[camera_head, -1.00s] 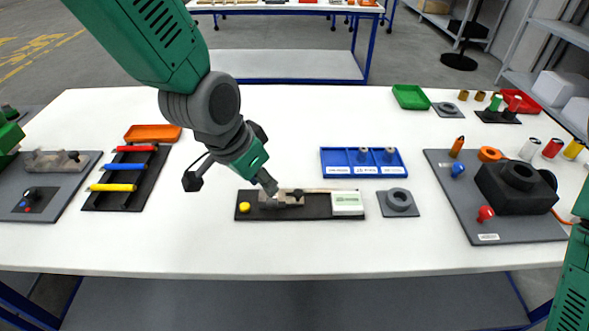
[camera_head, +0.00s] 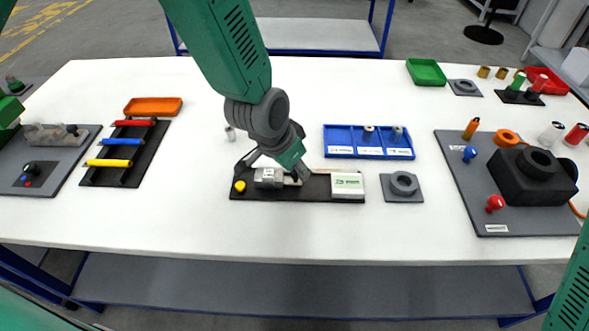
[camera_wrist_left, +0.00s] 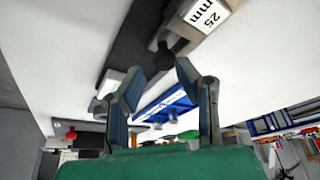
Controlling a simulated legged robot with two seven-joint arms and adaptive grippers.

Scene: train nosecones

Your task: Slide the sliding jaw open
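A black base (camera_head: 325,189) on the table carries a grey vise block (camera_head: 268,177). In the left wrist view this block (camera_wrist_left: 208,12) bears a "25 mm" label. A dark knob (camera_wrist_left: 164,56), apparently on the sliding jaw, shows just past my left fingertips; the head view mostly hides that jaw behind the gripper. My left gripper (camera_head: 297,173) is low over the base, right of the grey block. In the left wrist view its fingers (camera_wrist_left: 158,72) stand apart with nothing gripped. Contact with the knob cannot be told. My right gripper is out of view.
A grey ring plate (camera_head: 401,187) lies further right. A blue tray (camera_head: 369,142) stands behind. White table is clear in front.

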